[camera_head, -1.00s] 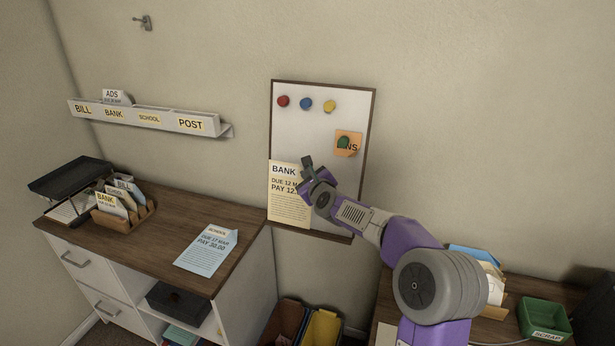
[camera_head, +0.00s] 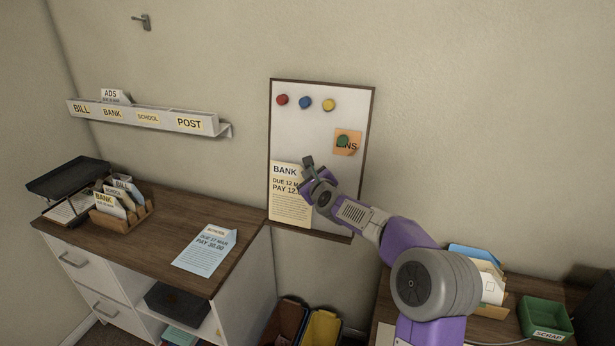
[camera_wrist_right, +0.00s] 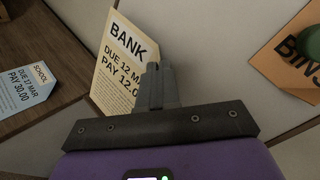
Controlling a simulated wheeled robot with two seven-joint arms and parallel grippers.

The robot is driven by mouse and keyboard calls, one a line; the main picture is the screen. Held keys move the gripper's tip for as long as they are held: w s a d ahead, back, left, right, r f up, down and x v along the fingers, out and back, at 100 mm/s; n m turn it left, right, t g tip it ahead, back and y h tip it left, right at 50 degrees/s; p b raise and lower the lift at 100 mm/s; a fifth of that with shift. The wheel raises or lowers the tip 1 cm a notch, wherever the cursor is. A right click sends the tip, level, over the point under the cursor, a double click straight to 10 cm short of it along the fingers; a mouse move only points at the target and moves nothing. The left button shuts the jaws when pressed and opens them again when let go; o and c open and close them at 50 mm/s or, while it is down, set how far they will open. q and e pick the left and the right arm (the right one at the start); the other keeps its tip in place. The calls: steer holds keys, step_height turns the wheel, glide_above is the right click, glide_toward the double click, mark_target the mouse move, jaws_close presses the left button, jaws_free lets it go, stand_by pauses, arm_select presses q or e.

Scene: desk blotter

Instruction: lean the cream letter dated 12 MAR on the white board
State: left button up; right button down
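The cream BANK letter (camera_head: 290,207), marked DUE 12 MAR, stands nearly upright against the lower left of the white board (camera_head: 310,135), its foot by the board's bottom edge. My right gripper (camera_head: 308,164) is at the letter's right edge and covers part of its print. In the right wrist view the fingers (camera_wrist_right: 158,68) are close together at the right edge of the letter (camera_wrist_right: 118,65) and look shut on it. Contact between the letter's foot and the ledge is too small to tell. My left gripper is not in view.
The board carries red, blue and yellow magnets and an orange BINS note (camera_head: 347,144) under a green magnet. A blue SCHOOL letter (camera_head: 207,250) lies on the cabinet at left. A wall rack (camera_head: 150,117), a letter sorter (camera_head: 122,220) and a green SCRAP tray (camera_head: 545,313) stand clear.

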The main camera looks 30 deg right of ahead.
steer(key=shift+w+d+f, duration=0.5)
steer(key=shift+d+f, duration=0.1)
steer(key=c, duration=1.8)
jaws_free()
steer(key=o, duration=0.5)
steer(key=shift+v, duration=3.75)
